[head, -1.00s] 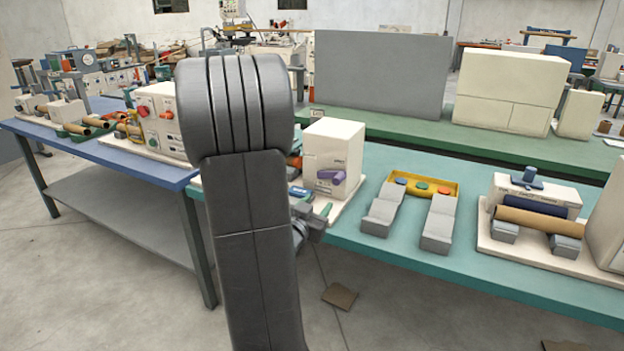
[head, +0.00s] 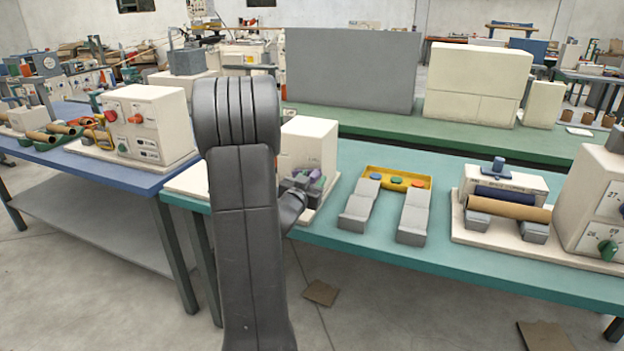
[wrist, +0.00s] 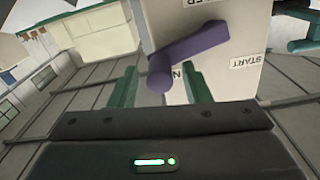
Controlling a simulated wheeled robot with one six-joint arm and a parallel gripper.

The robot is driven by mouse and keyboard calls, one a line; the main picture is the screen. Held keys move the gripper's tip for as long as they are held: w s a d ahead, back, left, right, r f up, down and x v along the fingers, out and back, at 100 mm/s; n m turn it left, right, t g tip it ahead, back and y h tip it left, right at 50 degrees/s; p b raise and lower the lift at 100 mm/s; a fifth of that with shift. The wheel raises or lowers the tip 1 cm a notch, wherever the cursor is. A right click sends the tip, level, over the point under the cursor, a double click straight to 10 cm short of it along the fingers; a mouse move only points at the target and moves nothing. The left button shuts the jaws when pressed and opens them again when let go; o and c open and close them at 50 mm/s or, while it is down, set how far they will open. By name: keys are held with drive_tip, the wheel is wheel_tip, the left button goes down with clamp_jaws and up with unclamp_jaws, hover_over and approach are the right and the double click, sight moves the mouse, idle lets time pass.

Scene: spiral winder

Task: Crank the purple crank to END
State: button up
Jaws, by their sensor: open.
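The purple crank (wrist: 192,53) is on the front of a white machine box (wrist: 245,80). In the wrist view its rounded handle end points toward the camera, between the tips of my open gripper (wrist: 160,78). I cannot tell whether a finger touches it. An upside-down START label (wrist: 249,62) is to the right of the crank; another label behind the handle is mostly hidden. In the head view my gripper (head: 300,186) is in front of the white box (head: 309,146), and the purple crank (head: 316,174) shows only in part behind it.
The box stands on a teal table (head: 340,239). To its right are grey rests with a yellow button panel (head: 397,174), then a winder with a brown roll (head: 510,208). A blue table (head: 90,174) with another white machine (head: 148,125) is at left.

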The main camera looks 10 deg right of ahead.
drive_tip(key=shift+w+d, duration=0.1)
drive_tip(key=shift+w, duration=0.05)
drive_tip(key=shift+c, duration=0.2)
clamp_jaws()
drive_tip(key=shift+r+n+p, duration=0.35)
drive_tip(key=shift+n+p, duration=0.15)
drive_tip(key=shift+n, duration=0.1)
